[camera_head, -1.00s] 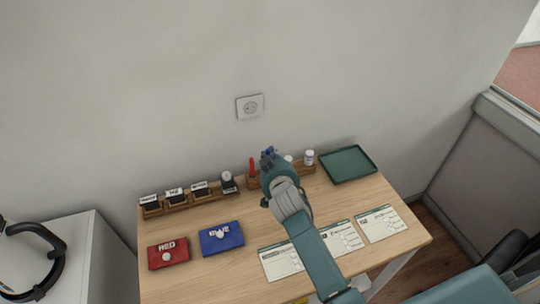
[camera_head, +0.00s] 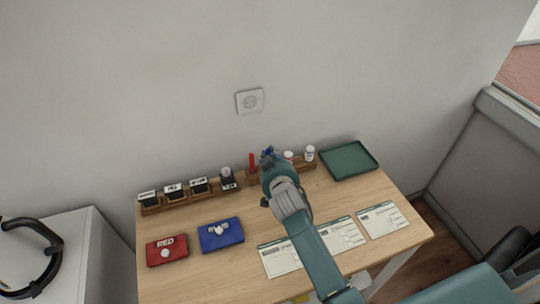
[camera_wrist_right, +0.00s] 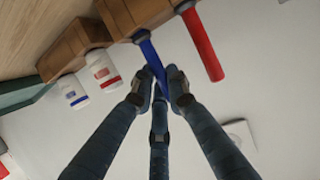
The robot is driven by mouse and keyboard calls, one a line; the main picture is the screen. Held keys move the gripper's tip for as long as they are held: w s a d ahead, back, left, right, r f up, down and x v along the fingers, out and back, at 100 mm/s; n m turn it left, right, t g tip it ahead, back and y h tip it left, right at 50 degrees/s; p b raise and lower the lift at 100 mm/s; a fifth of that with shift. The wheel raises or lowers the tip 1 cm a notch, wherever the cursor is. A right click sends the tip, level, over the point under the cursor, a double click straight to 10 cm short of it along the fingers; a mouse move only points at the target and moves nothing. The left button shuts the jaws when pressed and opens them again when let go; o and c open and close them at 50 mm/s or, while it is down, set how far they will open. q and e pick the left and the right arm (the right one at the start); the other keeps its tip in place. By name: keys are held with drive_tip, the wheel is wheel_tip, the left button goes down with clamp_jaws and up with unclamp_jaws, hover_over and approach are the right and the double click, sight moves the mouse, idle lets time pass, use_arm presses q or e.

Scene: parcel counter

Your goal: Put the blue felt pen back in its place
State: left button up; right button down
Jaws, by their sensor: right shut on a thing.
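My right gripper (camera_head: 268,157) is over the back of the wooden counter, at the pen holder (camera_head: 252,180). In the right wrist view the right gripper (camera_wrist_right: 162,92) is shut on the blue felt pen (camera_wrist_right: 150,52). The pen's far end meets a dark ring at the wooden holder (camera_wrist_right: 72,48); how deep it sits in there I cannot tell. The red pen (camera_wrist_right: 203,45) stands beside it in the holder and also shows in the head view (camera_head: 252,162). In the head view the gripper hides most of the blue pen. My left gripper is not in view.
A stamp rack (camera_head: 180,203) is to the left. Red (camera_head: 167,250) and blue (camera_head: 221,235) pads and paper forms (camera_head: 282,258) lie in front. The wall is close behind.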

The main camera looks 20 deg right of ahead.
drive_tip(key=c, duration=1.9)
unclamp_jaws()
drive_tip(key=shift+s+r, duration=0.1)
drive_tip(key=p+v, duration=0.3)
drive_tip(key=v, duration=0.2)
drive_tip(key=o, duration=0.5)
drive_tip(key=shift+o, duration=0.2)
